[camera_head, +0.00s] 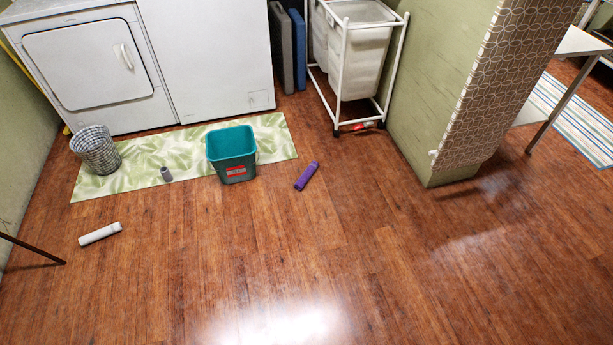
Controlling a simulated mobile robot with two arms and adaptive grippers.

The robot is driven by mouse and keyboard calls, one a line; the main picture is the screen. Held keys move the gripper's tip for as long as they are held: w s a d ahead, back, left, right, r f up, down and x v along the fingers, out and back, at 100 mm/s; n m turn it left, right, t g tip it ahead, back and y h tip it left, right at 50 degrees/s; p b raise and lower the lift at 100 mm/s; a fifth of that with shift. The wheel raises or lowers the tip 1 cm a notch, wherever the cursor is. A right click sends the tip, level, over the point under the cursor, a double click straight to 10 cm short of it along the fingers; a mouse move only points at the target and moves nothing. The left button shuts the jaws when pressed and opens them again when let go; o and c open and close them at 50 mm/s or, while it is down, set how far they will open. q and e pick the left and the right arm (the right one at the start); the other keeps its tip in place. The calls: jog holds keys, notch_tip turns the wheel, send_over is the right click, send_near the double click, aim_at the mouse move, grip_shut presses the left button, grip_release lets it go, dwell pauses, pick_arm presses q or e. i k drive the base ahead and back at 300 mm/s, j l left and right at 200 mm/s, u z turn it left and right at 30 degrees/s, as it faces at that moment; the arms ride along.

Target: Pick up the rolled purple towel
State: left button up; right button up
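The rolled purple towel (306,176) lies on the wooden floor, a little to the right of the teal bin (231,155). It is a short roll lying at a slant, apart from the bin, with nothing covering it. Neither of my grippers shows in the head view.
A leaf-pattern mat (129,180) lies before the white dryer (92,66), bearing a woven basket (95,150) and a small grey roll (166,174). A white roll (100,234) lies at left. A wheeled hamper (357,52) and partition wall (436,90) stand behind. The front floor is clear.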

aim_at(305, 175)
jog(key=i+j+z, duration=0.35)
jog(key=i+j, duration=0.75)
